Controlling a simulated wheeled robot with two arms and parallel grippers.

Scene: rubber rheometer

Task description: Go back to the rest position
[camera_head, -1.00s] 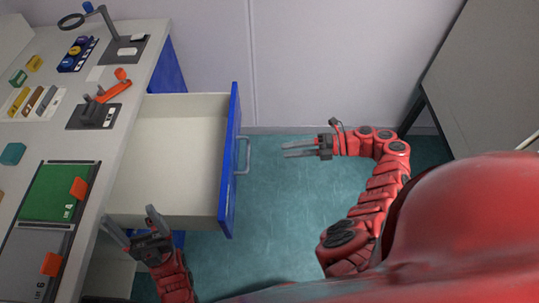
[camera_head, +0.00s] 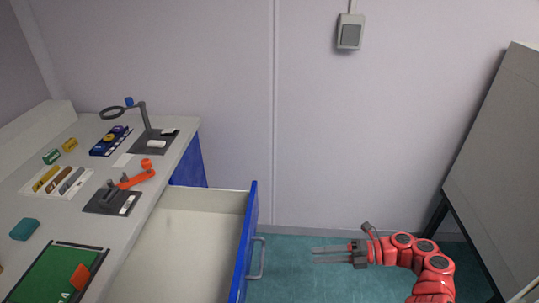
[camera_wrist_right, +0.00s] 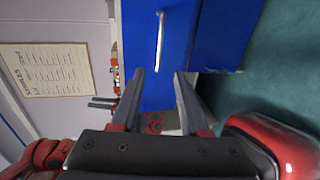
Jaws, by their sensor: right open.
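My right gripper (camera_head: 314,256) is in the lower right of the head view, to the right of the open drawer. Its two fingers point left, apart and empty, with a gap to the drawer handle. In the right wrist view, the open fingers (camera_wrist_right: 159,75) reach toward the blue drawer front, with nothing between them. The red right arm curves down out of the head view's bottom edge. My left gripper is outside the head view.
The drawer (camera_head: 178,240) stands pulled out from the desk, its blue front and handle (camera_head: 257,258) facing right. The desk (camera_head: 60,215) holds a magnifier stand (camera_head: 150,128), an orange-handled device (camera_head: 115,198) and small blocks. A grey panel (camera_head: 500,150) stands at right. Teal floor is clear between.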

